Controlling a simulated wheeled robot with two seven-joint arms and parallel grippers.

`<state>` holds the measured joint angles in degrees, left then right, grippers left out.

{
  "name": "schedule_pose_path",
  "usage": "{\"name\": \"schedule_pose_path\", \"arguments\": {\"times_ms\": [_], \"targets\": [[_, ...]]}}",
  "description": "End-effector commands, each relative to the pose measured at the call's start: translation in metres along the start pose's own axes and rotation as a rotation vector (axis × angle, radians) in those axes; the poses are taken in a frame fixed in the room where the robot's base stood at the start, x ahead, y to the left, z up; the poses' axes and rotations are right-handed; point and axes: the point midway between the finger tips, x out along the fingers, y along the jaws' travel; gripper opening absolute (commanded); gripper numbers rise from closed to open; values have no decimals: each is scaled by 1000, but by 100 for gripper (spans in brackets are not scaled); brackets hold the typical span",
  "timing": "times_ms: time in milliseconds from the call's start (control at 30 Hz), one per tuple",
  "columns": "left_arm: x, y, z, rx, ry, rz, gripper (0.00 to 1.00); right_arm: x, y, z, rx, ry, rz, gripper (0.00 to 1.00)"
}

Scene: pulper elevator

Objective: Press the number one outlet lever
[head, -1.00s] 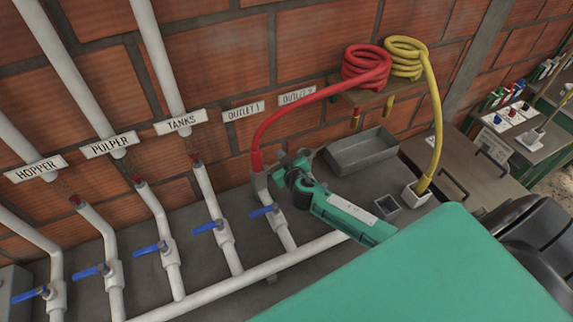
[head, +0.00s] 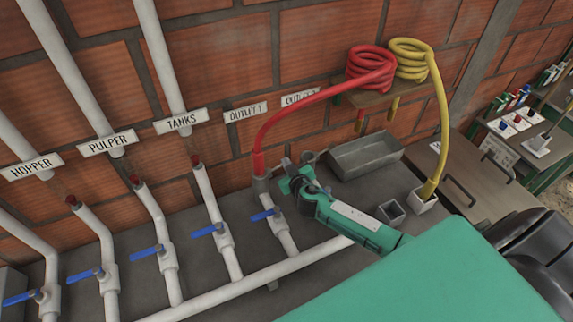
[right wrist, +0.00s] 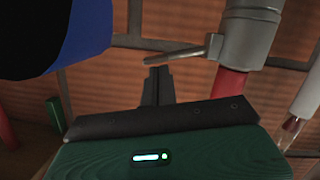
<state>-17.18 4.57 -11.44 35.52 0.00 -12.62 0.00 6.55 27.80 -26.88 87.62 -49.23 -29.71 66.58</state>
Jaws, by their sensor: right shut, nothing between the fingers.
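The pipe under the OUTLET 1 sign (head: 245,112) carries a blue lever (head: 262,215) on a white valve. A red hose (head: 310,107) joins the pipe top at a grey coupling (head: 262,184). My right gripper (head: 287,164) is right beside this coupling. In the right wrist view, my shut, empty fingers (right wrist: 158,76) point at a thin grey lever (right wrist: 165,53) sticking out from the coupling (right wrist: 246,38); I cannot tell if they touch it. A large blue piece (right wrist: 60,35) fills the upper left there. My left gripper is out of view.
More pipes with blue levers (head: 150,250) stand to the left under the HOPPER, PULPER and TANKS signs. A grey tray (head: 365,156), a small cup (head: 391,212) and a yellow hose (head: 440,120) are to the right. A brick wall stands behind.

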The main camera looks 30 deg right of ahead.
Motion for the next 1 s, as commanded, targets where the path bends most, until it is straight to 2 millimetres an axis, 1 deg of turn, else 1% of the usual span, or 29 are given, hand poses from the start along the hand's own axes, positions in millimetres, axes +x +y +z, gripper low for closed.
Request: {"name": "schedule_pose_path", "arguments": {"times_ms": [33, 367, 567, 767, 933, 1000], "targets": [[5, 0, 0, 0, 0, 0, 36, 0, -1, 4, 13, 0, -3, 0], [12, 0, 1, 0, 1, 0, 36, 1, 1, 6, 65, 0, -15, 0], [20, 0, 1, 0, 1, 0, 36, 2, 1, 10, 115, 0, -28, 0], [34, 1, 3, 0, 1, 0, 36, 4, 3, 18, 219, 0, -53, 0], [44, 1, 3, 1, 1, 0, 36, 6, 4, 25, 342, 0, -83, 0], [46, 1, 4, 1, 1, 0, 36, 7, 3, 27, 353, 1, -87, 0]]}}
